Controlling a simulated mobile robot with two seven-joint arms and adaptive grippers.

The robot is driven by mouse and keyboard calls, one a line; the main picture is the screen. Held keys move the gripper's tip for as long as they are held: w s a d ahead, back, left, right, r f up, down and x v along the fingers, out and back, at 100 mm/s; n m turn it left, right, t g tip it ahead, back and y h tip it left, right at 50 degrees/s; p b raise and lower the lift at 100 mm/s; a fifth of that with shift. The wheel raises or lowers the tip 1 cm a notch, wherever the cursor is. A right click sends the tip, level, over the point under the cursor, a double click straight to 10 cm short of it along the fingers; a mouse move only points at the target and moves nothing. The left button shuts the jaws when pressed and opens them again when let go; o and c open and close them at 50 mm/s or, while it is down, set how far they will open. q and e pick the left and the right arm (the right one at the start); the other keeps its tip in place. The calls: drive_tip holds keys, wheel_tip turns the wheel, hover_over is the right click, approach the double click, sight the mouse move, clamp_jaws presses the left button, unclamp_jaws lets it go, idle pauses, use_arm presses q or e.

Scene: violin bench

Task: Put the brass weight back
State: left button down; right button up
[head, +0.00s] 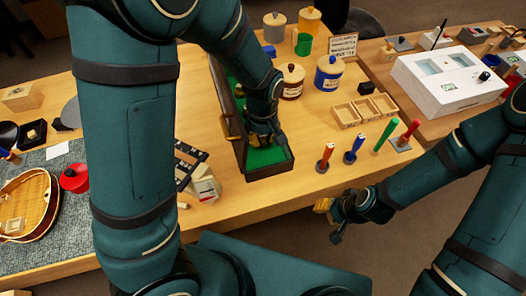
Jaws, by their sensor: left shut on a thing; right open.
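A long dark wooden case (271,173) with a green lining stands open near the front edge of the bench. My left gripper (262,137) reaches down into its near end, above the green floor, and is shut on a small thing. The fingers hide most of it, and I take it to be the brass weight. I cannot tell whether it touches the case floor. My arm hides part of the case's far end. My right gripper (326,210) is open and empty, off the bench's front edge.
A white instrument box (440,92) stands farther right. At left are a violin body (28,200) and a red round object (74,178).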

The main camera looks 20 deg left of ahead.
sight(263, 155)
use_arm(q)
drive_tip(key=shift+f+b, duration=0.75)
drive_tip(key=shift+f, duration=2.25)
drive_tip(key=shift+f, duration=0.1)
drive_tip(key=c, duration=1)
unclamp_jaws()
drive_tip(key=shift+o, duration=0.2)
wheel_tip(263, 155, up, 12)
drive_tip(key=p, duration=0.3)
